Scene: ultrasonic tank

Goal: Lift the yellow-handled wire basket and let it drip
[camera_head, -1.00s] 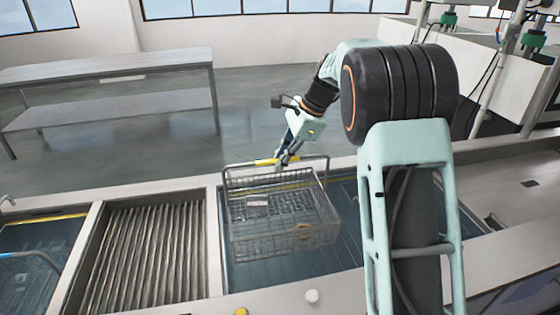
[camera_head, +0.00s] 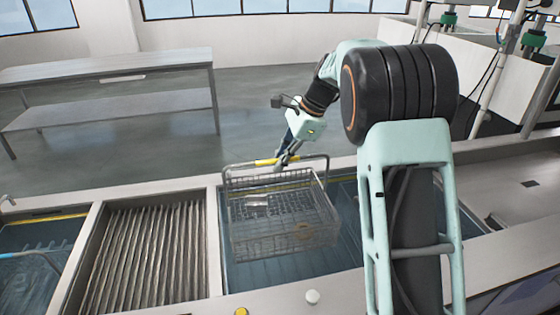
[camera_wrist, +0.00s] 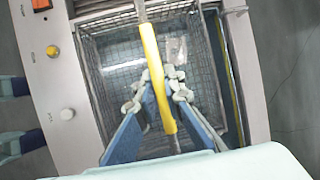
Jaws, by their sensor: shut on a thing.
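The wire basket (camera_head: 283,225) hangs at the middle tank, its tall bail handle with a yellow grip (camera_head: 267,162) at the far side in the head view. My gripper (camera_head: 286,158) is shut on the handle at the yellow grip; in the wrist view the fingers (camera_wrist: 158,95) close around the yellow grip (camera_wrist: 157,75). A pale flat piece and a small brownish piece lie in the basket. The basket is over the tank (camera_head: 240,275), with blue-grey liquid below; whether its bottom touches the liquid I cannot tell.
A ribbed drain section (camera_head: 145,250) lies left of the tank, with another liquid-filled tank (camera_head: 35,265) further left. A yellow knob (camera_head: 241,312) and a white knob (camera_head: 312,297) sit on the front rim. A metal table (camera_head: 110,75) stands behind at left.

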